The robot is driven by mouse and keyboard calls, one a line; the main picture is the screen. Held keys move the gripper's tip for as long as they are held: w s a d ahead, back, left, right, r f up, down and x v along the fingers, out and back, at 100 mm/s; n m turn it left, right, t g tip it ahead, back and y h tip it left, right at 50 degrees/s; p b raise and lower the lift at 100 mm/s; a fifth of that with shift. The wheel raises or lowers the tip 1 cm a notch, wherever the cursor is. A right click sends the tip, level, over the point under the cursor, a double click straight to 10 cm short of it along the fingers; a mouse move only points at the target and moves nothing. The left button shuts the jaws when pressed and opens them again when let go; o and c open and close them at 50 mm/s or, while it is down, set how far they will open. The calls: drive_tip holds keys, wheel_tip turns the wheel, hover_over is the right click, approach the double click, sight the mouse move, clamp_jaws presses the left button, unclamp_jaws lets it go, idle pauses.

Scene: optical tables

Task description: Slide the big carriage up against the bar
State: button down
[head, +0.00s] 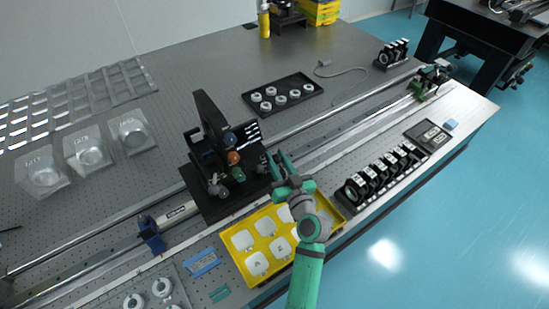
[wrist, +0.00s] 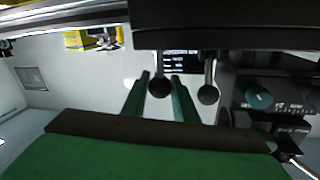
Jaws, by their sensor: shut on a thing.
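The big carriage (head: 204,203) is a black plate across the long rail, left of my gripper in the head view. It carries a tall black upright panel (head: 211,118) and several coloured knobs. My gripper (head: 277,160) is at the carriage's right edge. In the wrist view its green fingers (wrist: 160,98) are on either side of a dark round knob (wrist: 160,87), and they are shut on it. A second dark knob (wrist: 208,95) hangs to the right, outside the fingers. A silver bar-like cylinder (head: 176,213) with a blue clamp (head: 150,236) lies on the rail left of the carriage.
The rail (head: 345,125) runs diagonally, with a green fixture (head: 421,88) at its far right. A yellow tray (head: 241,262) of white pieces lies in front, below my arm. A row of black mounts (head: 378,177) stands at right. A black tray (head: 281,94) lies behind the rail.

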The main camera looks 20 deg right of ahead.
drive_tip(key=c, duration=1.4)
unclamp_jaws()
drive_tip(key=shift+c, duration=0.2)
drive_tip(key=shift+s, duration=0.1)
drive_tip(key=s, duration=1)
drive_tip(key=shift+s, duration=0.35)
